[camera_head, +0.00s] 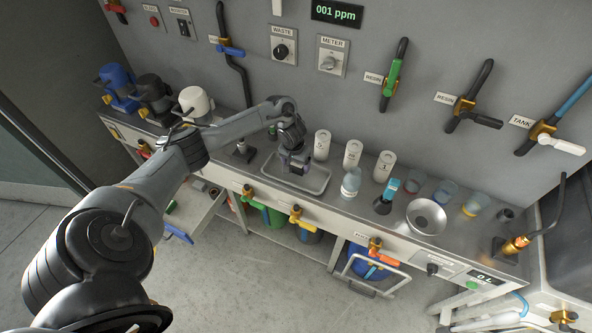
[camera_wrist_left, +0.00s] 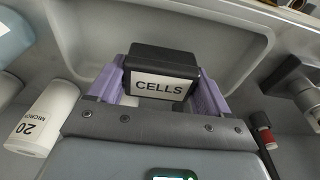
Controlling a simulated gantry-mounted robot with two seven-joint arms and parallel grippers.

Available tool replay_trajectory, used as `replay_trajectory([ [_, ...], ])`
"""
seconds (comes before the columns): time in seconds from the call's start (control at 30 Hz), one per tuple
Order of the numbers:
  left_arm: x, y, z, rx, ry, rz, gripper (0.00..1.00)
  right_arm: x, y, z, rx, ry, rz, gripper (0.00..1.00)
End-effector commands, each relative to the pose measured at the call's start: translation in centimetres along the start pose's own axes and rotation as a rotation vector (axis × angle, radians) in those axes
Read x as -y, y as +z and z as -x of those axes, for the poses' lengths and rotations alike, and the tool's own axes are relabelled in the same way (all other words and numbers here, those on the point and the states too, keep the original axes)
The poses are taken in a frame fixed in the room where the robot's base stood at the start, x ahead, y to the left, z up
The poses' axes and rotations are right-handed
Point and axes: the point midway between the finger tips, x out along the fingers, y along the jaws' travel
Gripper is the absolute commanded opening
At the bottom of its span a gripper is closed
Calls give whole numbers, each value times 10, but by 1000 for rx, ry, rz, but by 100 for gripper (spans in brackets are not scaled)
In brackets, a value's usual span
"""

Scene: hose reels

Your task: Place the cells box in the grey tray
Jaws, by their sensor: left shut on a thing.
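The cells box (camera_wrist_left: 160,75) is black with a white label reading CELLS. It shows large in the left wrist view, between the two purple fingers of my left gripper (camera_wrist_left: 158,92), which is shut on it. The grey tray (camera_wrist_left: 228,60) fills the background behind the box there. In the head view the grey tray (camera_head: 316,184) lies on the bench, and my left gripper (camera_head: 296,166) points down over its inside. The box is mostly hidden by the gripper in the head view. I cannot tell whether the box touches the tray floor. My right gripper is not in view.
Several white cylinders (camera_head: 352,153) stand right of the tray along the wall. A bottle (camera_head: 351,183), cups and a metal bowl (camera_head: 426,217) stand farther right. Blue, black and white pump-like units (camera_head: 195,101) stand at the left. A drawer (camera_head: 190,212) is open below the bench.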

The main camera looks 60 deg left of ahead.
Motion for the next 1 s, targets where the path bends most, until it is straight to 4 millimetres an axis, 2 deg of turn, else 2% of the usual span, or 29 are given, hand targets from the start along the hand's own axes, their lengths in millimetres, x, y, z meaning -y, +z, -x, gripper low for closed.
replay_trajectory([
  [0.1,0,4,-19,3,-1,1,47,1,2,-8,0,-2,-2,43],
  [0.2,0,5,-29,2,-1,0,47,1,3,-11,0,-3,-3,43],
  [0.63,0,6,-33,1,-1,1,47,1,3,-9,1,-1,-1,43],
  [0.67,0,6,-33,1,-1,1,82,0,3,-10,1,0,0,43],
  [0.7,0,6,-33,1,-1,1,88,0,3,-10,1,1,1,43],
  [0.8,0,6,-33,1,-1,1,100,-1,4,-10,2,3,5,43],
  [1.0,0,6,-33,1,-1,1,100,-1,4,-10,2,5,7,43],
])
